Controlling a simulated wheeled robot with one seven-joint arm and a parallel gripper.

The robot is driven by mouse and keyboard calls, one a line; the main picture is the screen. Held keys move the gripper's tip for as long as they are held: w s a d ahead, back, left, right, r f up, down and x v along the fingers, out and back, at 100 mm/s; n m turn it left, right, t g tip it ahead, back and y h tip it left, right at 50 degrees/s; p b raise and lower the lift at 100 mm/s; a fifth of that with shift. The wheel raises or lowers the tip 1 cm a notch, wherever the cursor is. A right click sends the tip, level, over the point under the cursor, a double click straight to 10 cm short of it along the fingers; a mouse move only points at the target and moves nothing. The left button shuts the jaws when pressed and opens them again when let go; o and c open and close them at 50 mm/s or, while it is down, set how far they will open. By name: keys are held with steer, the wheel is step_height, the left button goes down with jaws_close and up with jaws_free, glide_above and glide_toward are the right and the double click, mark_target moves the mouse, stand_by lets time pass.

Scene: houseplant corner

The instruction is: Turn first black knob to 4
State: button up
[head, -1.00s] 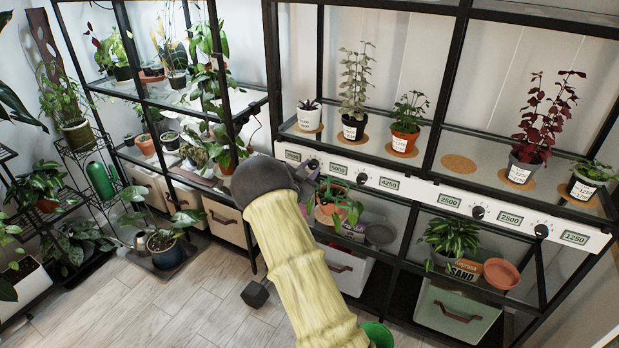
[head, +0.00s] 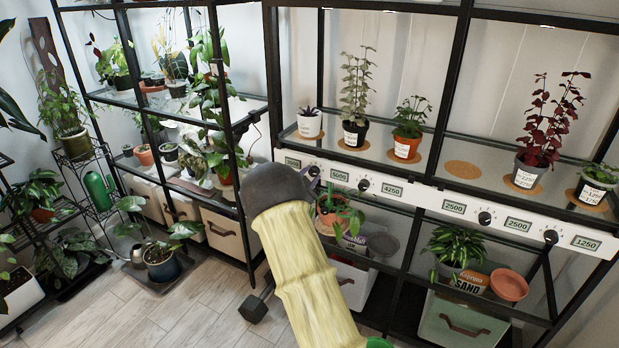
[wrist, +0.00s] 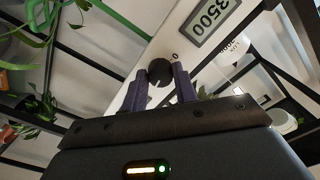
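In the wrist view a round black knob (wrist: 156,75) sits on the white control strip, beside a display reading 3500 (wrist: 212,18). A small 0 is printed near it. My gripper (wrist: 166,82) has its purple fingers apart and points at the knob, with the knob just beyond the fingertips and a little left of their middle. Contact cannot be told. In the head view my gripper (head: 313,183) is at the left end of the white strip (head: 402,192), at the first knob (head: 314,171), which it partly covers.
Further black knobs (head: 364,185) and green displays run right along the strip. Potted plants (head: 407,128) stand on the glass shelf above. A plant in a terracotta pot (head: 330,215) is close below my gripper. Black shelf posts (head: 272,120) stand beside it.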

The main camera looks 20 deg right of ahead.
steer(key=o, duration=0.4)
steer(key=shift+a, duration=0.1)
steer(key=v, duration=1.7)
steer(key=shift+s+p, duration=0.2)
steer(key=shift+p, duration=0.15)
steer(key=shift+a, duration=0.1)
